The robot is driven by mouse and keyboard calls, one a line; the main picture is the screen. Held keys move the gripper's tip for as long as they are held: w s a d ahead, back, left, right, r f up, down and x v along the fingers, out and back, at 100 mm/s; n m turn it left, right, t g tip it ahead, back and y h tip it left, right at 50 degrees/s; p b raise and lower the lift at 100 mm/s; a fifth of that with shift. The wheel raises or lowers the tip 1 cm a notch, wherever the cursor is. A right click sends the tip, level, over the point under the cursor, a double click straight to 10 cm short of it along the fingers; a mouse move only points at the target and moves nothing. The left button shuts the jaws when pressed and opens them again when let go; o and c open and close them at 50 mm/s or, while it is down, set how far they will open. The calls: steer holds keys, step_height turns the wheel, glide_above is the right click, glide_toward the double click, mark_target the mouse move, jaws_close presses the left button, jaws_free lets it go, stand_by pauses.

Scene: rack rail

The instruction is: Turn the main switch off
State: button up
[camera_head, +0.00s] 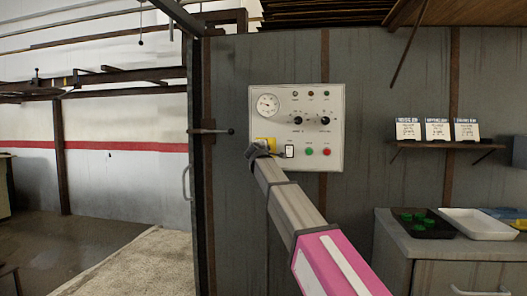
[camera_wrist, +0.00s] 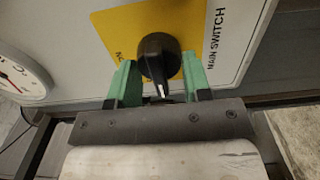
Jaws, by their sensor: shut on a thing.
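The main switch is a black rotary knob (camera_wrist: 157,55) on a yellow plate (camera_wrist: 112,24) labelled MAIN SWITCH, seen in the wrist view. Its white pointer line points down in that picture, towards my gripper. My gripper (camera_wrist: 160,84) has its green fingers on both sides of the knob and is shut on it. Dark letters on the plate left of the knob are partly hidden. In the head view, the yellow plate (camera_head: 268,141) is at the lower left of the grey control panel (camera_head: 330,97); my gripper (camera_head: 258,149) covers the knob there.
The panel also bears a round gauge (camera_head: 268,104), two black knobs, a white rocker switch (camera_head: 289,151), a green button (camera_head: 309,152) and a red button (camera_head: 326,152). A shelf with cards (camera_head: 447,145) and a cabinet with a white tray (camera_head: 478,223) stand to the right.

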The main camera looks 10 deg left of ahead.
steer(key=o, duration=0.9)
steer(key=shift+s, duration=0.1)
steer(key=s, duration=1)
steer(key=shift+s+a, duration=0.2)
steer(key=shift+s, duration=0.15)
